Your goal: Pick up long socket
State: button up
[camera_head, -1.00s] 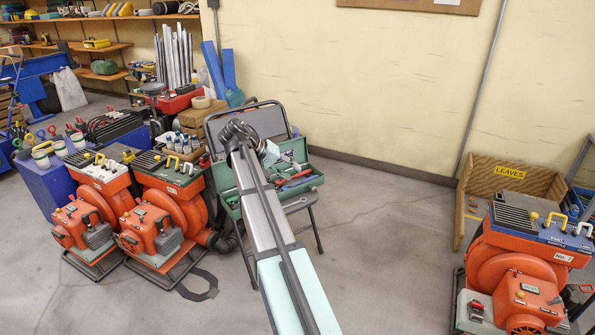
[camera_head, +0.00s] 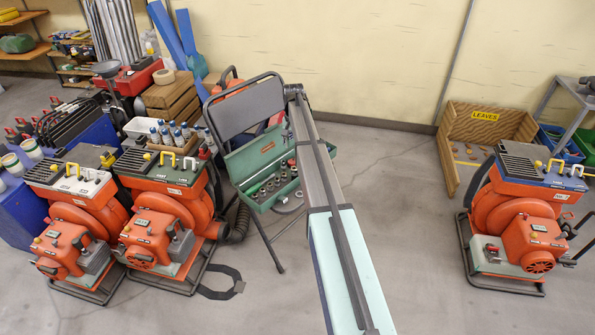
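A green metal toolbox (camera_head: 262,152) stands open on a folding chair (camera_head: 245,103) with a dark backrest, left of the middle. Several small round metal sockets lie in its front tray (camera_head: 262,205). They are too small for me to tell which is the long socket. My arm rises from the bottom middle along the toolbox's right side, covering that side. Its far end is a dark joint above the toolbox.
Two orange machines stand left of the chair, the nearer one (camera_head: 160,225) close to it. Another orange machine (camera_head: 525,225) and a wooden leaves bin (camera_head: 487,135) stand at the right. The floor between my arm and the right machine is clear.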

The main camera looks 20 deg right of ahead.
aim_at(294, 173)
notch_tip(294, 173, down, 17)
jog(key=shift+d+f+b, duration=0.1)
jog(key=shift+b, duration=0.25)
dwell(0.4)
jog(key=shift+c, duration=0.3)
grip_shut()
